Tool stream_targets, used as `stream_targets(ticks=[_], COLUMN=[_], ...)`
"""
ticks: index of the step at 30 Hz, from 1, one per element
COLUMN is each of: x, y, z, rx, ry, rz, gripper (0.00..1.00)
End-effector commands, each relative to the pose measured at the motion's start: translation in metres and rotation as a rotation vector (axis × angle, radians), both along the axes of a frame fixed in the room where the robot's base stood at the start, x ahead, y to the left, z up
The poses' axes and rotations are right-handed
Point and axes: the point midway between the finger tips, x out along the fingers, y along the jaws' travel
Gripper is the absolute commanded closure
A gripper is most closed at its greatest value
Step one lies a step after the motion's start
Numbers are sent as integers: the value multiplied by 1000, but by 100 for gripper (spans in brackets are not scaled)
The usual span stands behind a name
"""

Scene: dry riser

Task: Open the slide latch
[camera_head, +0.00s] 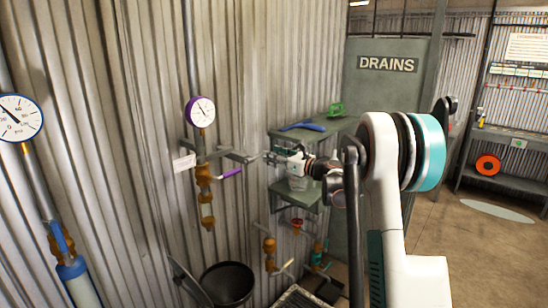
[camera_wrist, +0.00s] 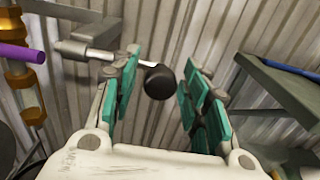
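The slide latch shows in the wrist view as a grey metal bar on the wall (camera_wrist: 85,50) with a thin rod ending in a round black knob (camera_wrist: 159,82). In the head view the latch (camera_head: 238,156) sits on the corrugated wall, right of the purple-rimmed gauge's pipe; its knob end is hard to make out beside my gripper (camera_head: 272,157). In the wrist view my gripper (camera_wrist: 160,78) is open, with green-padded fingers apart. The knob appears in the gap between them, closer to the left finger. Clear space shows on its right side; I cannot tell whether the left finger touches the rod.
A brass valve with a purple handle (camera_head: 230,173) is left of my gripper. Green-grey shelves (camera_head: 310,135) holding a blue tool (camera_head: 303,127) stand close on the right. A black bucket (camera_head: 228,284) stands below. The DRAINS panel (camera_head: 388,64) is behind.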

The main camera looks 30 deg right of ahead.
Motion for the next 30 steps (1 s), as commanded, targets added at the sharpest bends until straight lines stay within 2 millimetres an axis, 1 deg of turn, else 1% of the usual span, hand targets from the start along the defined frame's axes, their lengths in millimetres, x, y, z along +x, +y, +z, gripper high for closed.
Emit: stream_targets(ticks=[8, 11, 13, 17, 24, 27, 30], x=[0, -4, -11, -32, -78, -93, -104], y=[0, -2, -4, -12, -29, -35, -38], z=[0, 0, 0, 0, 0, 0, 0], rx=[0, 0, 0, 0, 0, 0, 0], ry=[0, 0, 0, 0, 0, 0, 0], rz=[0, -1, -2, -3, -3, -2, -2], gripper=[54, 54, 54, 54, 54, 54, 54])
